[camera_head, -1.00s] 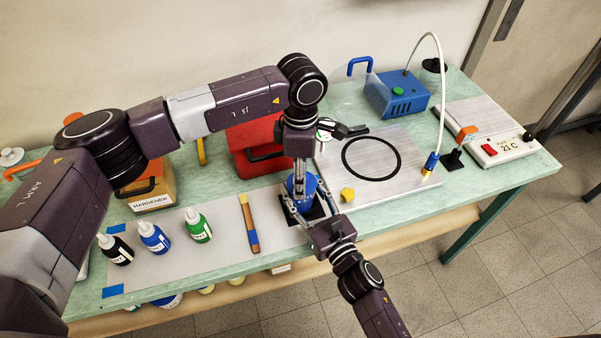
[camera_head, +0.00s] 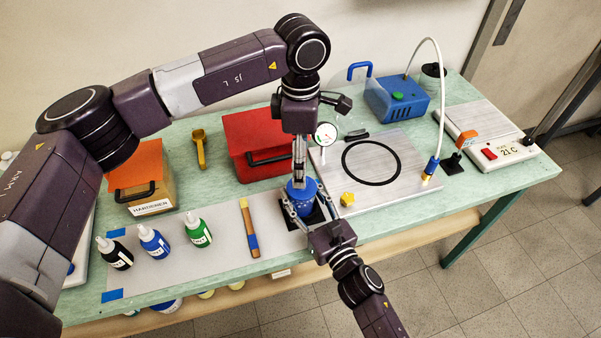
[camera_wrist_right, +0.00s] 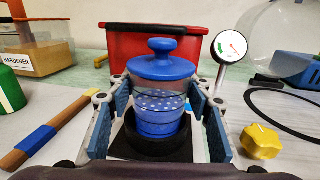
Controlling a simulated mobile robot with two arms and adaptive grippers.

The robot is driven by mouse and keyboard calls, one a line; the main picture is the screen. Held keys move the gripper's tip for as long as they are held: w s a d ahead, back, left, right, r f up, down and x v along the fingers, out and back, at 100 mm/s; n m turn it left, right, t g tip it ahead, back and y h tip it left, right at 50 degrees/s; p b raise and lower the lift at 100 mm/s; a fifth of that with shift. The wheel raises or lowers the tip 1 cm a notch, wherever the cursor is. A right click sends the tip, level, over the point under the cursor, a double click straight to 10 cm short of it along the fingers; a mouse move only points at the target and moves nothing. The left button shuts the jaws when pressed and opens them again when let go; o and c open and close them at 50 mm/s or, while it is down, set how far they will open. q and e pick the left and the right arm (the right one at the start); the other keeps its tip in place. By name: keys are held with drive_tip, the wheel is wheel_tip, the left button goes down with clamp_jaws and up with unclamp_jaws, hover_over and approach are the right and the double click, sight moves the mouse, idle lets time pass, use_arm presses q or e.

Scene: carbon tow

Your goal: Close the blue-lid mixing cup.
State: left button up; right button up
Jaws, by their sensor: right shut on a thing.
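The mixing cup (camera_wrist_right: 160,105) is clear with a blue lower part and stands upright in a dark round holder (camera_wrist_right: 155,142). Its blue lid (camera_wrist_right: 161,68), with a round knob (camera_wrist_right: 162,46), sits level on top, with no visible tilt. In the head view the cup (camera_head: 302,196) is partly hidden by my grippers. My right gripper (camera_head: 302,205) is shut on the cup, with one finger on each side, as the right wrist view also shows (camera_wrist_right: 158,122). My left gripper (camera_head: 299,178) points down above the lid, apart from the knob; its finger gap is unclear.
A yellow knob (camera_head: 347,199) and a metal plate with a black ring (camera_head: 405,190) are right of the cup. A red box (camera_head: 258,135) and dial gauge (camera_head: 325,132) stand behind.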

use_arm(q)
drive_tip(key=shift+r, duration=2.3)
use_arm(e)
drive_tip(key=o, duration=1.8)
drive_tip(key=shift+c, duration=0.2)
drive_tip(key=v, duration=1.2)
use_arm(q)
drive_tip(key=shift+s+f, duration=0.1)
